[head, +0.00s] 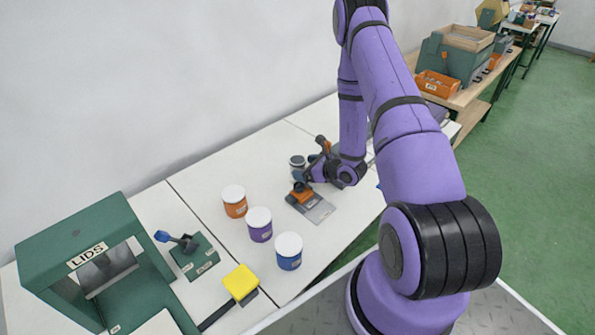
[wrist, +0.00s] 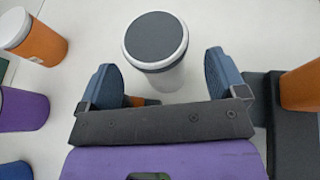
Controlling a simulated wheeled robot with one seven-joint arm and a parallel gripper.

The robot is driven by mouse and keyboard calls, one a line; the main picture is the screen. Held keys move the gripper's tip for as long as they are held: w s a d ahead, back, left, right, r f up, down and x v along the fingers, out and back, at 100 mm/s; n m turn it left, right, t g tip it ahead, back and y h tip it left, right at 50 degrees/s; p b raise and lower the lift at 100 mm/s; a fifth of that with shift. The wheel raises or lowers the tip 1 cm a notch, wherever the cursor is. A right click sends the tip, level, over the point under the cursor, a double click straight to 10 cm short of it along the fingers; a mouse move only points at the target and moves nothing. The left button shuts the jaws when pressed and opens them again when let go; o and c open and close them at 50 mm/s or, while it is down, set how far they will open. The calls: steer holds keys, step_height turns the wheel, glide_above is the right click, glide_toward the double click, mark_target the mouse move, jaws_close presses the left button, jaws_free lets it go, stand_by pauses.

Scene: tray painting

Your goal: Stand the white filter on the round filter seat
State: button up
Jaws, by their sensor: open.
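The white filter, a short white cylinder with a dark grey top, stands upright just ahead of my gripper in the wrist view (wrist: 168,78). It also shows in the head view (head: 297,161), small and close to the gripper. My gripper (wrist: 160,72) is open, with one blue-grey finger on each side of the filter's near part. No contact between the fingers and the filter can be made out. In the head view my gripper (head: 313,170) is low over the white table, partly hidden by my arm. I cannot pick out the round filter seat with certainty.
White-lidded orange (head: 235,205), purple (head: 259,228) and blue (head: 288,255) pots stand left of my gripper. A grey plate with an orange part (head: 315,208) lies nearer. The green LIDS stand (head: 90,255), a blue-knobbed lever (head: 185,243) and a yellow block (head: 240,282) are farther left.

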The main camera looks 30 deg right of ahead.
steer(key=x, duration=0.3)
steer(key=shift+w+a+f, duration=0.1)
steer(key=shift+w+a, duration=0.05)
steer(key=c, duration=1.2)
steer(key=shift+o, duration=0.2)
